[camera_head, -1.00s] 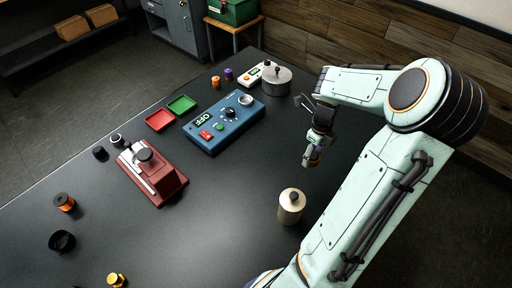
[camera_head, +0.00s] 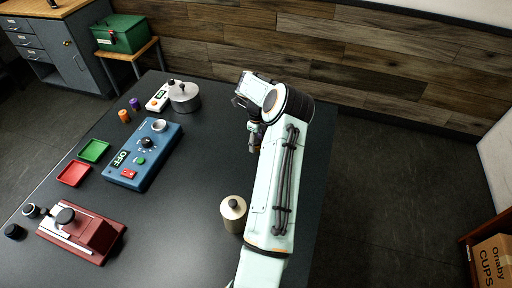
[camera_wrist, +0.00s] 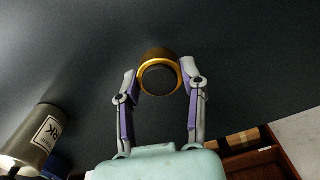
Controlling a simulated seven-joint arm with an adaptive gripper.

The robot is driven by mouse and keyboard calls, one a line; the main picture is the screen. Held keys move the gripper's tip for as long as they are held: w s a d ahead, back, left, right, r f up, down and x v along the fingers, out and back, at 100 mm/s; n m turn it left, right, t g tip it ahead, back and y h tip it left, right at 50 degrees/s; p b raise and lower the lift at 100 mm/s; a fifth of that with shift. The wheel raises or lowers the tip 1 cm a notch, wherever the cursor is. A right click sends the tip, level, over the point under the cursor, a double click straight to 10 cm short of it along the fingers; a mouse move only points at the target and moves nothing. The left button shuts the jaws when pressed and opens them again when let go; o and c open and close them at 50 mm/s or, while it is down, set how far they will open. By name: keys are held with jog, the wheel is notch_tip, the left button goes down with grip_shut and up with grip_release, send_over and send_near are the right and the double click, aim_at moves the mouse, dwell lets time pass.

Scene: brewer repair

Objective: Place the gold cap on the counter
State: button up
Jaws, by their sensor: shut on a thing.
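The gold cap (camera_wrist: 159,57) has a gold rim and a dark round centre. It sits between the two fingertips of my gripper (camera_wrist: 160,80) in the wrist view, and my gripper is shut on it. Behind it in that view is the dark counter surface. In the head view my gripper (camera_head: 254,145) hangs over the right part of the black counter (camera_head: 190,190), near its far right side. The cap is too small to make out there, and its height above the counter is hard to tell.
A cream canister (camera_head: 233,210) stands on the counter close to my arm. A blue control box (camera_head: 150,155), a silver lidded pot (camera_head: 185,100), a red device (camera_head: 85,235), and red (camera_head: 73,173) and green trays (camera_head: 93,150) lie left. The counter between them and my gripper is clear.

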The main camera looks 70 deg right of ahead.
jog(key=shift+w+d+f, duration=0.2)
jog(key=shift+d+f, duration=0.45)
jog(key=shift+f, duration=1.55)
jog(key=shift+f, duration=0.1)
jog(key=o, duration=1.2)
